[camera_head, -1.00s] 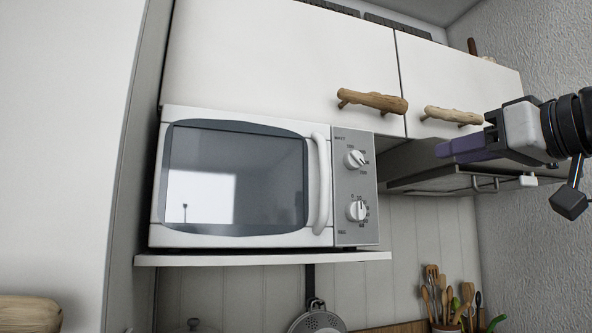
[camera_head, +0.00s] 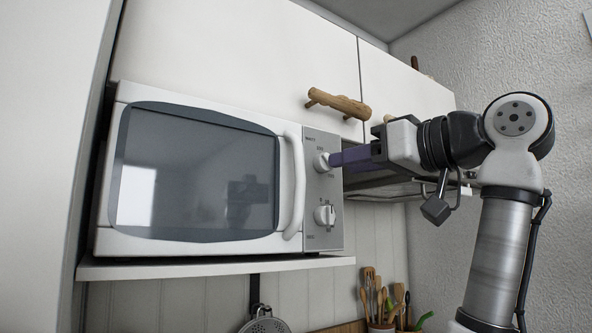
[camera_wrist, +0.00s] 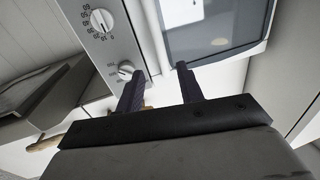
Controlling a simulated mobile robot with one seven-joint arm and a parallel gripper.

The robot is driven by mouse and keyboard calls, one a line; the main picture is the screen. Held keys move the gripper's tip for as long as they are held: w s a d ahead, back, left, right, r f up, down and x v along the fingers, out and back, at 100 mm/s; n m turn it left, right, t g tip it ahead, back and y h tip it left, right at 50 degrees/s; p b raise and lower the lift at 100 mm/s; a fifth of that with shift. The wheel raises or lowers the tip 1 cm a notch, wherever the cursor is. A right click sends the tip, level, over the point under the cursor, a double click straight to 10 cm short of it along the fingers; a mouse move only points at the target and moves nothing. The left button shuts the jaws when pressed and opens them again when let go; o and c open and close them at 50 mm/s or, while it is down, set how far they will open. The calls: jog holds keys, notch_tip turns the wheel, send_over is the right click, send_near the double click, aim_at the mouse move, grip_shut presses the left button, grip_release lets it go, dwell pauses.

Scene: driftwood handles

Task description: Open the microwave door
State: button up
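The white microwave (camera_head: 110,220) stands on a shelf, with its dark-glass door (camera_head: 195,170) shut. Its upright white handle (camera_head: 293,185) runs along the door's right edge, beside the control panel (camera_head: 322,225). My gripper (camera_head: 335,158) reaches in from the right, its dark fingers in front of the panel near the upper knob (camera_head: 321,162), right of the handle. In the wrist view the two fingers (camera_wrist: 159,70) are apart, with nothing visibly held. The panel (camera_wrist: 100,45) and part of the door glass (camera_wrist: 205,25) show beyond them. The exact gap to the handle cannot be told.
White cupboards with driftwood handles (camera_head: 338,103) hang above the microwave. A range hood (camera_head: 385,183) is behind my gripper to the right. A tall white panel (camera_head: 45,130) stands at the left. Utensils (camera_head: 370,295) stand below the shelf (camera_head: 210,268).

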aim_at(304, 172)
jog(key=p+x, duration=0.3)
jog(key=x, duration=0.8)
jog(key=shift+w+a, duration=0.15)
jog(key=shift+c, duration=0.5)
grip_shut()
